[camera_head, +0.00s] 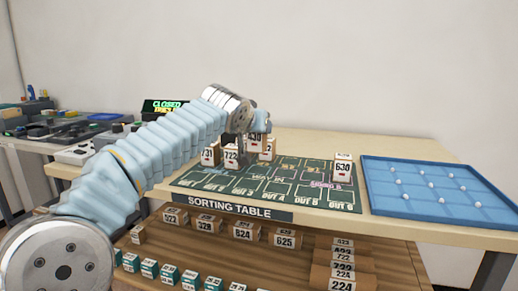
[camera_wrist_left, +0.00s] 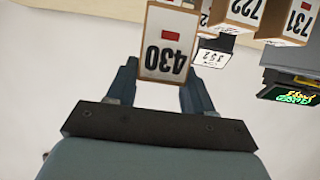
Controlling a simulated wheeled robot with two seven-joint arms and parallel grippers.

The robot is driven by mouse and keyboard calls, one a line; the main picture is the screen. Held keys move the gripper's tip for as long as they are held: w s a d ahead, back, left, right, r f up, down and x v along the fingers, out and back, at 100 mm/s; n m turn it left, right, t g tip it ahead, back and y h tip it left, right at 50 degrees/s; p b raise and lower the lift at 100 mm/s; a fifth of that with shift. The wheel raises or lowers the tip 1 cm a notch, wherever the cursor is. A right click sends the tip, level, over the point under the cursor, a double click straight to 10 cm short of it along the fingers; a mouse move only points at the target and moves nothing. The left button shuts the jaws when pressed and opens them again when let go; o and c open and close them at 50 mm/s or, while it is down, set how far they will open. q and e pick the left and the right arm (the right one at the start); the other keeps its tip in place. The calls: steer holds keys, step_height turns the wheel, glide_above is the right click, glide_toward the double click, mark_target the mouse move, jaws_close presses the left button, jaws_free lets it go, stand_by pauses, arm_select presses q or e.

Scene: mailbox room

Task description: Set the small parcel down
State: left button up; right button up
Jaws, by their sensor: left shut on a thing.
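My left gripper (camera_head: 258,133) reaches over the back of the sorting table. It is shut on a small parcel (camera_wrist_left: 161,55), a box with a white front, a red mark and a number that looks like 430. In the wrist view the two dark fingers sit on either side of it. In the head view the parcel (camera_head: 253,140) is mostly hidden by my wrist, above or among other boxes; I cannot tell whether it touches anything below. My right gripper is not in view.
Parcels 731 (camera_head: 210,155) and 722 (camera_head: 231,155) stand close by at the back of the green marked mat (camera_head: 215,186). Another parcel (camera_head: 343,170) stands at the mat's right. A blue tray (camera_head: 425,206) with small white balls lies further right. The mat's front is clear.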

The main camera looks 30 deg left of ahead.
mark_target(258, 147)
arm_select(q)
steer(key=shift+w+a+f, duration=0.2)
steer(key=shift+w+f, duration=0.4)
steer(key=shift+f, duration=0.2)
steer(key=shift+w+a+f, duration=0.1)
steer(key=shift+w+f, duration=0.15)
steer(key=shift+f, duration=0.6)
steer(key=shift+w+a+f, duration=0.1)
steer(key=shift+w+f, duration=0.2)
steer(key=shift+f, duration=0.55)
steer(key=shift+w+a+f, duration=0.1)
steer(key=shift+w+f, duration=0.15)
steer(key=shift+f, duration=0.6)
steer(key=shift+f+b, duration=0.15)
steer(key=shift+b, duration=0.3)
steer(key=o, duration=1.1)
steer(key=shift+r+p, duration=0.3)
steer(key=shift+p, duration=0.1)
steer(key=b+v, duration=0.2)
steer(key=v, duration=1)
steer(key=shift+f, duration=0.2)
